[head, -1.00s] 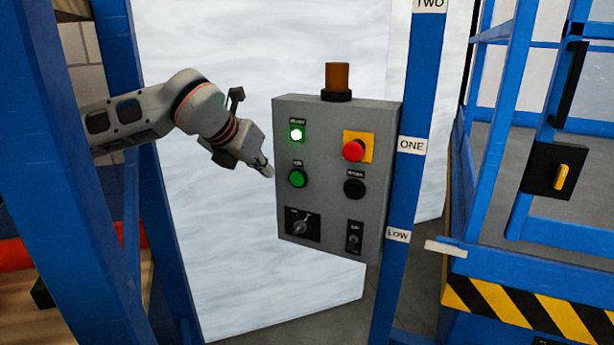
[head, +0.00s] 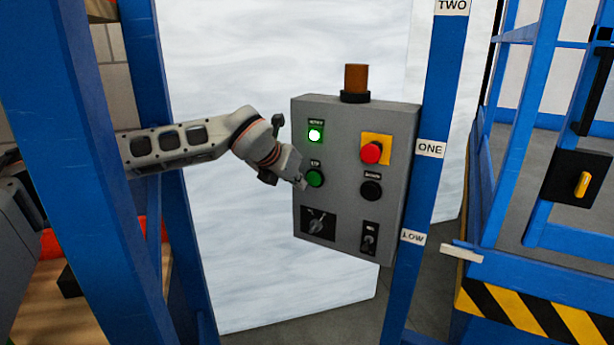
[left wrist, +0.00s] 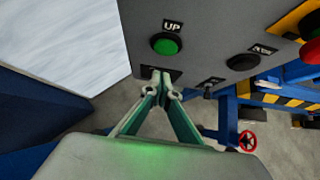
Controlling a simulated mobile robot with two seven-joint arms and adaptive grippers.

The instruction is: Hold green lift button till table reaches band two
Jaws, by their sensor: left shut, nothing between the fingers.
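The grey control panel (head: 345,113) hangs on a blue post. Its green UP button (head: 315,178) is at the left, below a lit green lamp (head: 314,135). My left gripper (head: 302,184) is shut and empty, its tips just left of the button in the head view. In the left wrist view the tips (left wrist: 161,80) are below the green button (left wrist: 166,44); I cannot tell whether they touch the panel. The post has labels LOW (head: 413,237), ONE (head: 430,149) and TWO (head: 452,7). The lift table's pale pointer (head: 461,252) is slightly below LOW. My right gripper is out of view.
The panel also has a red stop button (head: 371,153), a black button (head: 371,190), a rotary switch (head: 318,223) and a toggle (head: 369,238). A blue upright (head: 75,170) stands at the left, near my arm. A blue cage with a striped edge (head: 520,310) stands right.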

